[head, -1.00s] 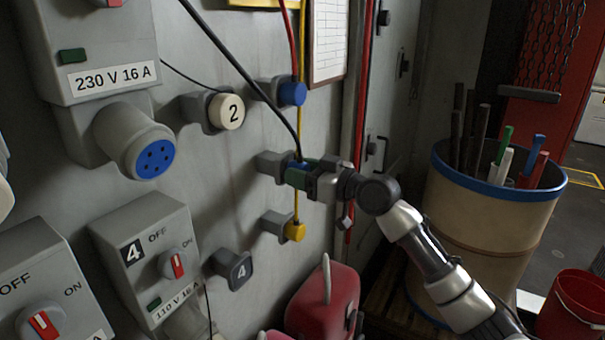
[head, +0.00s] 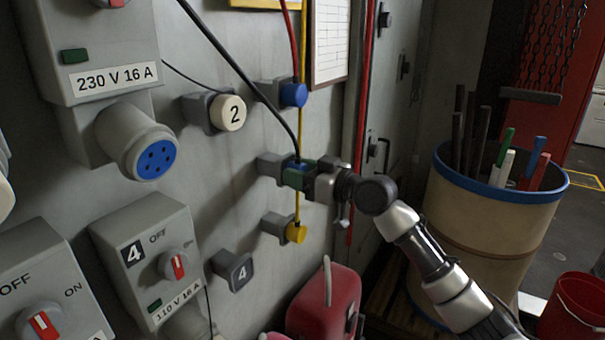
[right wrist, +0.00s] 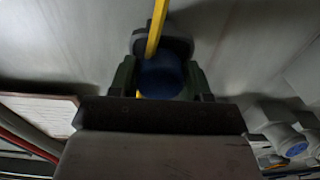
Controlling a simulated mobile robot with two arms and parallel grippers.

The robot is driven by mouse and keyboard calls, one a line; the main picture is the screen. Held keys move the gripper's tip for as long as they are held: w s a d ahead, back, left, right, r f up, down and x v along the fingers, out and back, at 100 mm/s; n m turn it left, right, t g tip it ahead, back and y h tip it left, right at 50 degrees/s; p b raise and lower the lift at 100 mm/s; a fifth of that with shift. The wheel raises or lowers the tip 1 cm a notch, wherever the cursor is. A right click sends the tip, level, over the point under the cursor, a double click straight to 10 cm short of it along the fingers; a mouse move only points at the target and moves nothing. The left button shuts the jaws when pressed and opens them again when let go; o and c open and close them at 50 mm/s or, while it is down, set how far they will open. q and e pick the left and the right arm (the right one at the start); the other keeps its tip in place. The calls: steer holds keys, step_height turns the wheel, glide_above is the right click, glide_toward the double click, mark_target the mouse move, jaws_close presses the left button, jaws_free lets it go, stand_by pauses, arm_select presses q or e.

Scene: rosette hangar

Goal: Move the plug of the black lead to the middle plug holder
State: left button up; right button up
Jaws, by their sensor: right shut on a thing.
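The black lead (head: 237,70) runs down from the top of the head view to its blue plug (head: 298,163). My right gripper (head: 300,176) is shut on this plug, which also shows as a dark blue round body between the green-edged fingers in the right wrist view (right wrist: 163,76). The plug is at the front of the middle plug holder (head: 268,165), a grey block on the wall. The fingers hide most of the plug, so I cannot tell whether it is seated in the holder. My left gripper is not in view.
A blue plug (head: 293,95) on the red lead sits in the holder above, and a yellow plug (head: 296,233) in the one below. The yellow lead (head: 302,120) passes close by my fingers. A drum (head: 485,225) and a red can (head: 325,305) stand near the arm.

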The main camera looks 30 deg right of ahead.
steer(key=shift+w, duration=0.1)
steer(key=o, duration=1.3)
steer(key=shift+a, duration=0.1)
steer(key=shift+c, duration=0.2)
